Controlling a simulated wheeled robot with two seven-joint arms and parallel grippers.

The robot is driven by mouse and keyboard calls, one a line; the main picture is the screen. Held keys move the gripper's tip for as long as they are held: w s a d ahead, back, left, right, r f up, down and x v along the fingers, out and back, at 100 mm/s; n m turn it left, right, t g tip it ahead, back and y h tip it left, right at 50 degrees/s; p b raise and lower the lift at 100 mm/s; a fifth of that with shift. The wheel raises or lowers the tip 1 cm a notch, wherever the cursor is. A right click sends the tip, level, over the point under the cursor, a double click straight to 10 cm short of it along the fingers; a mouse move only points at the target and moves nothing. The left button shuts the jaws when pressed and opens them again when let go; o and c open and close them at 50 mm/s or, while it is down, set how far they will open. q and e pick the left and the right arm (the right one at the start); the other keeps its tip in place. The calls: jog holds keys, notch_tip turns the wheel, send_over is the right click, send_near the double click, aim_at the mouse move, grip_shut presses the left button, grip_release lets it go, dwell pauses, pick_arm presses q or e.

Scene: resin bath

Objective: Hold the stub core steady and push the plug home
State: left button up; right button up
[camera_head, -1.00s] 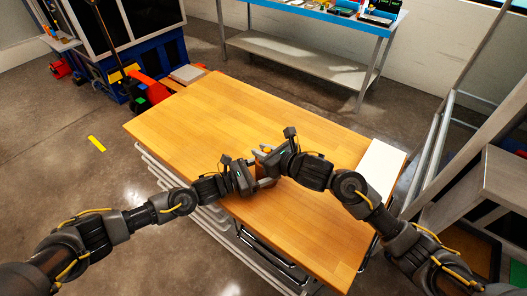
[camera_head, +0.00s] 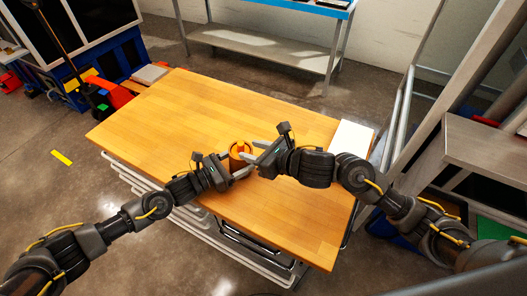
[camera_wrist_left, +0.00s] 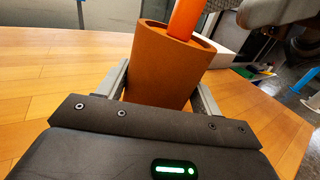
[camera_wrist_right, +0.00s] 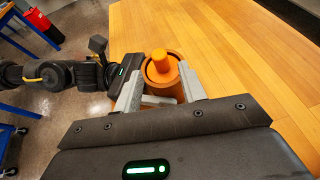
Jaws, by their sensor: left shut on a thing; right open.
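The stub core (camera_head: 236,165) is a brown, hollow, upright block above or on the wooden table near its front edge; I cannot tell whether it touches the top. It fills the left wrist view (camera_wrist_left: 160,72). The orange plug (camera_wrist_left: 184,18) stands in its opening, its upper part sticking out; it also shows in the right wrist view (camera_wrist_right: 160,60). My left gripper (camera_head: 241,174) is shut on the core, one finger on each side. My right gripper (camera_head: 262,151) is open beside the core and plug, holding neither. How deep the plug sits is hidden.
The wooden table (camera_head: 180,110) is mostly clear. A white flat panel (camera_head: 352,138) lies at its right end. A grey-brown shelf unit (camera_head: 490,150) stands to the right. A blue-edged workbench (camera_head: 270,40) is behind.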

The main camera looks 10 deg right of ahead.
jog(key=v, duration=0.4)
jog(key=shift+r, duration=0.15)
pick_arm(q)
jog(key=o, duration=0.9)
jog(key=shift+s, duration=0.1)
jog(key=shift+c, duration=0.2)
pick_arm(e)
jog(key=shift+a, duration=0.1)
